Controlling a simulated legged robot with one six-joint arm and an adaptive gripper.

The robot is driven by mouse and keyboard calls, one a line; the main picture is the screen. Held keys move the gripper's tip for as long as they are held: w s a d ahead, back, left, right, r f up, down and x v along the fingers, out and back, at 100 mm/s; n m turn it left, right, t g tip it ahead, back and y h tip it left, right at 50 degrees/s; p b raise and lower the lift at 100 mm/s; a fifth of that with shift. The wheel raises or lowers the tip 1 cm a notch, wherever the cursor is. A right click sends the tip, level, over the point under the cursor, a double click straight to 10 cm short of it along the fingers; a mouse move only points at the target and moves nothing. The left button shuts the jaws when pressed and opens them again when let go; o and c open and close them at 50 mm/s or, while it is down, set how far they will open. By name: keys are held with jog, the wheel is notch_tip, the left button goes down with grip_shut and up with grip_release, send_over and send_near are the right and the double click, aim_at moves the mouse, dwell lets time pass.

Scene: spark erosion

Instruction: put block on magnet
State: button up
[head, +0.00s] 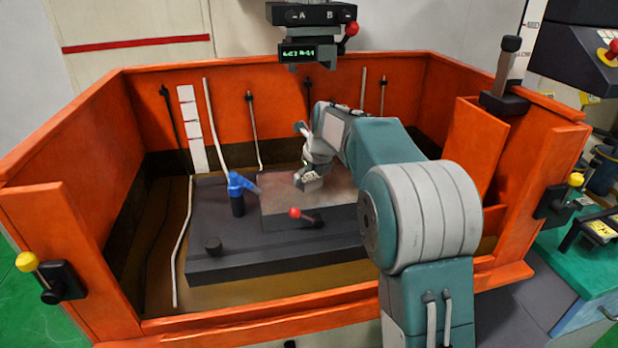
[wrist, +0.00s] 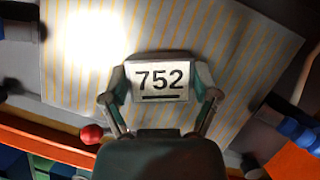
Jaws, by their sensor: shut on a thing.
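A small pale metal block marked "752" (wrist: 160,84) is between the two fingers of my gripper (wrist: 161,92) in the wrist view. My gripper is shut on its sides. In the head view my gripper (head: 314,168) holds the block (head: 310,184) over the magnet (head: 275,212), a low grey slab with a broad flat top. The magnet's top (wrist: 80,85) shows yellow stripes and a bright glare in the wrist view. The block lies over its area. I cannot tell whether the block touches the top or hangs just above it.
The magnet sits on a dark bed (head: 215,265) in an orange-walled tank (head: 75,145). A blue-handled post (head: 238,190) stands left of the magnet, and a red-knobbed lever (head: 295,213) is at its front. A machine head (head: 308,50) hangs above the back.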

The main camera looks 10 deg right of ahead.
jog(key=shift+a, duration=0.15)
jog(key=o, duration=1.2)
jog(key=shift+c, duration=0.2)
jog(key=shift+r, duration=0.1)
